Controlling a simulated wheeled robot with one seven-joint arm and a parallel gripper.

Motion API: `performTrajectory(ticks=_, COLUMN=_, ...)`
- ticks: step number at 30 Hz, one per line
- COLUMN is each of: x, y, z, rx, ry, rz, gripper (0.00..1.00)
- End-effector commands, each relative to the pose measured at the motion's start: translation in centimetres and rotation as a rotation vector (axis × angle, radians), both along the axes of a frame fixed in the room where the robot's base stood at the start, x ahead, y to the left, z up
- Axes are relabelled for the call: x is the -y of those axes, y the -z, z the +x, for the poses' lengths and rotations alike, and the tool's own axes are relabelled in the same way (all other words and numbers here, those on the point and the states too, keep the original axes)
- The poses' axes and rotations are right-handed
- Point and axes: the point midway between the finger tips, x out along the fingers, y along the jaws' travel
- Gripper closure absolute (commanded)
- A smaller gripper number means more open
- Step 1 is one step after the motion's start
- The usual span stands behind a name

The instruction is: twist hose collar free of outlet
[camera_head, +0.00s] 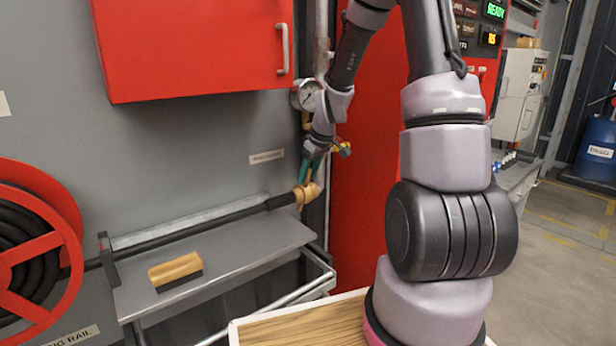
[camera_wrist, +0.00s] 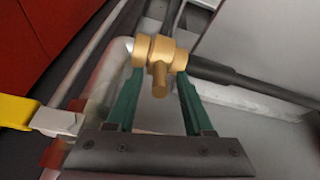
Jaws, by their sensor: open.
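The brass hose collar (camera_wrist: 178,59) sits at the end of the black hose (camera_wrist: 232,76), and in the wrist view a brass lug or stub points down from the brass piece. The head view shows the brass collar (camera_head: 307,193) at the hose's right end, above the shelf. My gripper (camera_wrist: 160,85) is open, with its green fingers on either side of the brass piece. Whether the fingers touch it cannot be told. In the head view my gripper (camera_head: 311,172) reaches down onto the collar from above. The outlet is partly hidden behind my gripper and arm.
A pressure gauge (camera_head: 306,95) and pipe stand above my gripper. A red cabinet (camera_head: 195,45) overhangs at upper left. A wooden brush (camera_head: 175,270) lies on the grey shelf (camera_head: 225,262). A red hose reel (camera_head: 35,250) stands left.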

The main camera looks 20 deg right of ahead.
Motion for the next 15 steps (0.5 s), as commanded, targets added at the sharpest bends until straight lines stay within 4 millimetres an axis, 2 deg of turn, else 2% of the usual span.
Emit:
performTrajectory(ticks=3, x=-0.08, y=0.67, z=0.26, rx=0.0, ry=0.001, rz=0.0, gripper=0.48)
performTrajectory(ticks=11, x=-0.09, y=0.8, z=0.33, rx=0.001, ry=0.001, rz=0.0, gripper=0.48)
performTrajectory(ticks=12, x=-0.09, y=0.79, z=0.33, rx=0.001, ry=0.001, rz=0.0, gripper=0.52)
performTrajectory(ticks=14, x=-0.09, y=0.79, z=0.33, rx=0.0, ry=0.001, rz=0.0, gripper=0.75)
performTrajectory(ticks=15, x=-0.09, y=0.79, z=0.33, rx=0.0, ry=0.001, rz=0.0, gripper=0.9)
